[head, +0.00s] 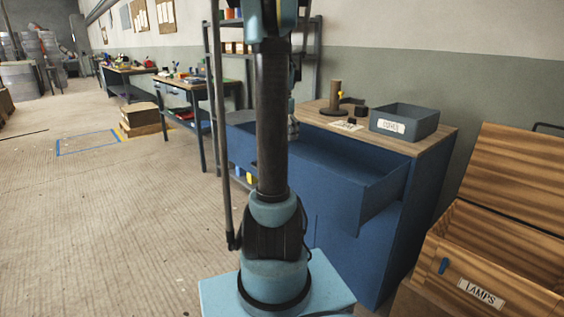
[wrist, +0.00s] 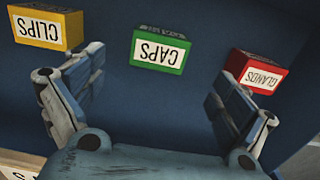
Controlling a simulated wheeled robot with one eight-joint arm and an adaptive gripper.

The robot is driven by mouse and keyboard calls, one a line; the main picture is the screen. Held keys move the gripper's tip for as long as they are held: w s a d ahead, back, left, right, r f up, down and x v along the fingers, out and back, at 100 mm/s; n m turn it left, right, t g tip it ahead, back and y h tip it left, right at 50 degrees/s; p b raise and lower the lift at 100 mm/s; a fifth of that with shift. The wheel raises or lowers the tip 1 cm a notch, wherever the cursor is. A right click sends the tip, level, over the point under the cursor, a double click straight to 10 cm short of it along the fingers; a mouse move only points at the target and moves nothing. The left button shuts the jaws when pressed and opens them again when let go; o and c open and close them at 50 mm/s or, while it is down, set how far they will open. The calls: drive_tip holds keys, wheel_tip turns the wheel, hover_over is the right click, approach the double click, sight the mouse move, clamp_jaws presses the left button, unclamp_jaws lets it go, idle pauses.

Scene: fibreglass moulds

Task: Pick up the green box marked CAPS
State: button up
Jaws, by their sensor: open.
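The green box marked CAPS (wrist: 158,52) lies in the wrist view at the upper middle, its white label upside down in the picture. My gripper (wrist: 157,95) is open and empty, with one finger on each side of the picture. The green box lies ahead of the fingertips, roughly centred between them, and nothing touches it. In the head view the green box is not seen; the open blue drawer (head: 378,200) of the cabinet shows, and my arm hides part of it.
A yellow box marked CLIPS (wrist: 45,27) is left of the green box and a red box marked GLANDS (wrist: 255,70) is right, near my fingers. On the cabinet top stand a grey bin (head: 405,119) and a brown post (head: 335,95). A wooden LAMPS crate (head: 500,262) stands at the right.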

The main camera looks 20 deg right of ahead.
drive_tip(key=shift+d+f, duration=0.2)
drive_tip(key=shift+f, duration=4.8)
drive_tip(key=c, duration=1.3)
